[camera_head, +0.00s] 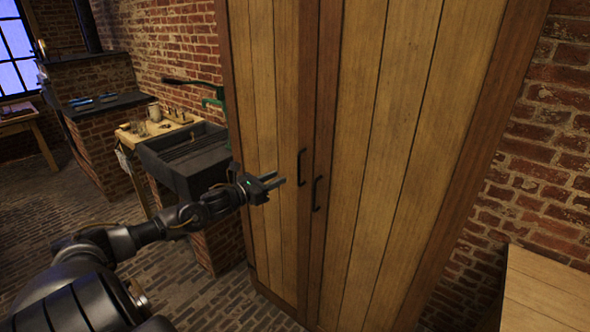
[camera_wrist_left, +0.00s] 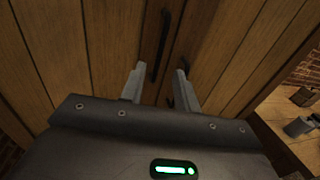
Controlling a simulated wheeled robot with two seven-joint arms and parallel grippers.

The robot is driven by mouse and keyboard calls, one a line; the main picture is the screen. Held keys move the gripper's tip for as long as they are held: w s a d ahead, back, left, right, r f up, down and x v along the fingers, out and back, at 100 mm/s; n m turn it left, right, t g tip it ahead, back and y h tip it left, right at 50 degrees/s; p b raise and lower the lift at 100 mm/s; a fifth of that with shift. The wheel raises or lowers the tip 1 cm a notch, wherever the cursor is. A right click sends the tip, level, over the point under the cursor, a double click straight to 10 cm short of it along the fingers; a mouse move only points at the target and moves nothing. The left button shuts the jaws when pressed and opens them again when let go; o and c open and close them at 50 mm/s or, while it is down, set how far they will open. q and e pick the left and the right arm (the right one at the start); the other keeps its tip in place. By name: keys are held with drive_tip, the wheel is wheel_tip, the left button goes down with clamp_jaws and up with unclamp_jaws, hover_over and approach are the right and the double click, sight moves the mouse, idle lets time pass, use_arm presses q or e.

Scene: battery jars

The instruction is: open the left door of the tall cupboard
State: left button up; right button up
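The tall wooden cupboard has two plank doors, both shut. The left door (camera_head: 258,100) carries a black vertical bar handle (camera_head: 301,167) near the middle seam. The right door (camera_head: 375,150) has a similar handle (camera_head: 316,194) beside it. My left gripper (camera_head: 281,183) is open and empty, just left of the left door's handle in the head view. In the left wrist view, my left gripper's fingers (camera_wrist_left: 160,77) are spread, and the left handle (camera_wrist_left: 160,45) shows between them, ahead. The right handle is partly hidden by the right finger. My right gripper is not in view.
A dark sink (camera_head: 185,155) and a small wooden bench with jars (camera_head: 155,112) stand left of the cupboard. A wooden surface (camera_head: 545,290) is at the lower right, by the brick wall. The brick floor (camera_head: 50,210) is open at the left.

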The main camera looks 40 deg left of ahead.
use_arm(q)
drive_tip(key=w+d+p, duration=0.1)
drive_tip(key=w+p, duration=0.2)
drive_tip(key=w, duration=0.5)
drive_tip(key=shift+w+d, duration=0.3)
drive_tip(key=shift+c, duration=0.2)
clamp_jaws()
